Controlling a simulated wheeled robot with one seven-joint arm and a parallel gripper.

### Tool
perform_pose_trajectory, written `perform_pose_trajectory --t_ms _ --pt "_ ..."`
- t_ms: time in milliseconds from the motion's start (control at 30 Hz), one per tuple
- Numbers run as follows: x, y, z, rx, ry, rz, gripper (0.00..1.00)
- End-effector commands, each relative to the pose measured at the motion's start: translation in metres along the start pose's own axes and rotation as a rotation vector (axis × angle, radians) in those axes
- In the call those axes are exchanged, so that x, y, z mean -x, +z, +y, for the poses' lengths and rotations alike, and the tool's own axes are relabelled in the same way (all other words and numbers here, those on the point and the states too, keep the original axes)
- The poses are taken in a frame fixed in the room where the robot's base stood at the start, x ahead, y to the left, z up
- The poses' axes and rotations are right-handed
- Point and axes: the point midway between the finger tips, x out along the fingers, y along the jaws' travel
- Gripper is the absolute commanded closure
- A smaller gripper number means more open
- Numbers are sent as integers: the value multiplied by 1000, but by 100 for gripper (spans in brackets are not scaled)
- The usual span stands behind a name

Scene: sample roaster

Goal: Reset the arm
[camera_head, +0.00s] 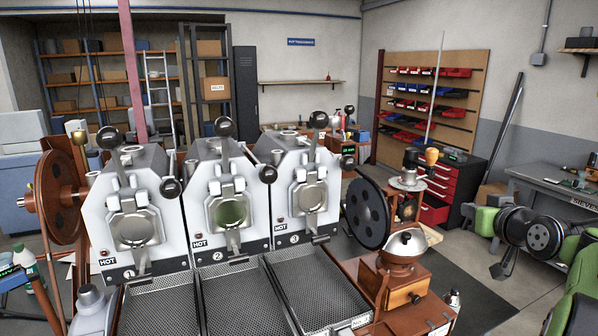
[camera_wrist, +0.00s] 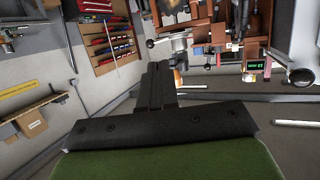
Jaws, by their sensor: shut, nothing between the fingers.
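My arm (camera_head: 515,232), green with black joints, is folded at the right edge of the head view, in front of the grey bench. Its end points down there, small and partly hidden by the arm links. In the wrist view my gripper (camera_wrist: 158,72) shows as two dark fingers pressed together, with nothing between them. The fingers are clear of every surface. The roaster (camera_head: 200,205), with three white numbered drums marked HOT, stands to the left of my arm in the head view.
Mesh cooling trays (camera_head: 235,295) lie below the drums. A wooden coffee grinder (camera_head: 390,285) stands at their right end. A grey bench (camera_head: 555,187) is behind my arm, and a red drawer cabinet (camera_head: 440,185) stands further back. Floor between grinder and arm is clear.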

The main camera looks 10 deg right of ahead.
Motion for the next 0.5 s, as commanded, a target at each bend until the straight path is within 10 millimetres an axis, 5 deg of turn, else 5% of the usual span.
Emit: perform_pose_trajectory --t_ms 267,400,500 --pt "33 23 -147 27 -94 -220 100" --pt "98 75 -234 60 -146 -406 100" --pt "159 126 -271 90 -168 -543 100"
